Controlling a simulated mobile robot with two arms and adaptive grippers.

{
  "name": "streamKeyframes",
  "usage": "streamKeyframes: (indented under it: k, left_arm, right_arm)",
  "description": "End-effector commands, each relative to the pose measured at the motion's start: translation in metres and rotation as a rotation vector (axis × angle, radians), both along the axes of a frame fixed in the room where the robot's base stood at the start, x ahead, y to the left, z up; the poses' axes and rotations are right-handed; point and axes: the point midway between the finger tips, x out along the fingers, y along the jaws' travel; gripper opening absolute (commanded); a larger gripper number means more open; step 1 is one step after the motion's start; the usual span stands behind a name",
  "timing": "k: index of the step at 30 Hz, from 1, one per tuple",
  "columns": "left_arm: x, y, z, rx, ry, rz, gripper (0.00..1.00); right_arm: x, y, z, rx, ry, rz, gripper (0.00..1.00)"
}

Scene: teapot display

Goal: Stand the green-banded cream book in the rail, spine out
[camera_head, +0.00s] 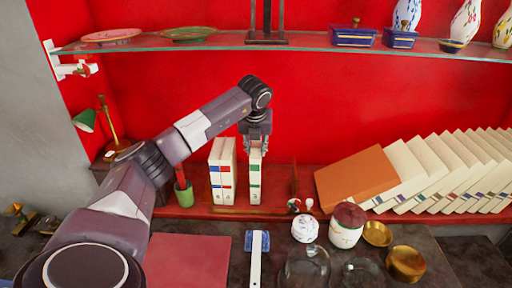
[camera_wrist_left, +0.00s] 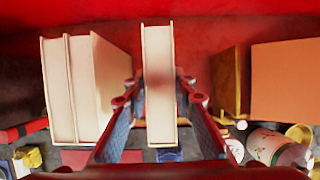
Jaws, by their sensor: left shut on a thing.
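The green-banded cream book (camera_head: 255,182) is upright, its banded spine facing me, to the right of two upright cream books (camera_head: 222,172) with red and blue bands. A narrow gap separates them. My left gripper (camera_head: 256,146) is shut on the book's upper part from above. In the left wrist view the book (camera_wrist_left: 158,70) stands between the two fingers (camera_wrist_left: 158,105), with the cream pair (camera_wrist_left: 85,90) at left. The book's foot is at the rail (camera_head: 235,209) on the red shelf; I cannot tell whether it rests there. My right gripper is not in view.
A brown upright end (camera_head: 294,182) stands right of the book, with free room between. Beyond it an orange book (camera_head: 355,178) and several cream books lean in a row. A glass shelf (camera_head: 300,46) holds plates and vases above. Jars and brass bowls (camera_head: 405,262) stand in front.

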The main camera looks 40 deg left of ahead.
Motion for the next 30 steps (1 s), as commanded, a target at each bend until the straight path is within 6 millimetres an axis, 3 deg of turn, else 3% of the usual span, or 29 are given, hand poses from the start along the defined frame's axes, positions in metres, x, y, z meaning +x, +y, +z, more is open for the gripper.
streamKeyframes:
  k: [26, 27, 30]
  left_arm:
    - [0.0008, 0.0004, -0.0058, 0.001, -0.004, 0.0, 0.0]
    - [0.0008, 0.0004, -0.0059, 0.001, -0.004, 0.0, 0.25]
    - [0.0008, 0.0004, -0.0057, 0.0, -0.004, 0.0, 0.36]
  right_arm:
    - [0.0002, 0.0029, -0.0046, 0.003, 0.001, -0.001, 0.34]
    - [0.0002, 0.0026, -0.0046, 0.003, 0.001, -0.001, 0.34]
    - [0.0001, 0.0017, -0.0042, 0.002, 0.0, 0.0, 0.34]
